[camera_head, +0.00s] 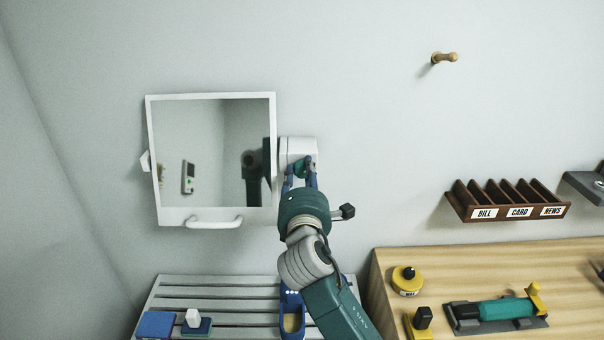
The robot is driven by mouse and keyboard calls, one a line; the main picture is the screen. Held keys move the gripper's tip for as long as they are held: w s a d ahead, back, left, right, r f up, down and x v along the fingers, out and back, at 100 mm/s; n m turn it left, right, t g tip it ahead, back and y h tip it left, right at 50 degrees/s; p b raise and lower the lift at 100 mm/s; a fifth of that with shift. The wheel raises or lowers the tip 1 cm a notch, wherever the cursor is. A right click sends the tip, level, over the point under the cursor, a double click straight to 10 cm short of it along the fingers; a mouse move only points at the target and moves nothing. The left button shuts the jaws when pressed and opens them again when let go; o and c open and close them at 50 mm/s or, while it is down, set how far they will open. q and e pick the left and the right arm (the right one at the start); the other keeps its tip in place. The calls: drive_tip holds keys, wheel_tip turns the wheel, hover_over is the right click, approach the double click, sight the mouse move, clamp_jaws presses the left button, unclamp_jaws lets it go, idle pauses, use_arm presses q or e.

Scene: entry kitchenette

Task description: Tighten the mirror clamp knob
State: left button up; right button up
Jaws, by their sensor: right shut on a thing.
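The mirror (214,216) hangs on the wall at the left, in a white frame that looks slightly tilted, with a white handle at its lower edge. A white clamp block (297,147) sits at its right edge. My right gripper (301,172) reaches up from below, its blue fingers shut on the small teal knob (301,166) at the front of the clamp. The fingers partly hide the knob. A small white piece (145,161) sticks out at the mirror's left edge. My left gripper is out of view.
Below the mirror is a grey slatted bench (230,290) with a blue box (156,325) and a blue tray (291,322). A wooden counter (440,262) at the right holds yellow and teal items. A brown letter rack (510,205) and a wooden peg (445,58) are on the wall.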

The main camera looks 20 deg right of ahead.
drive_tip(key=m+b, duration=0.1)
drive_tip(key=m, duration=0.4)
drive_tip(key=shift+d+m, duration=0.1)
drive_tip(key=shift+m, duration=0.2)
drive_tip(key=shift+f, duration=0.1)
idle(0.3)
drive_tip(key=o, duration=1.1)
drive_tip(key=shift+o, duration=0.2)
drive_tip(key=shift+s, duration=0.15)
drive_tip(key=v, duration=1.2)
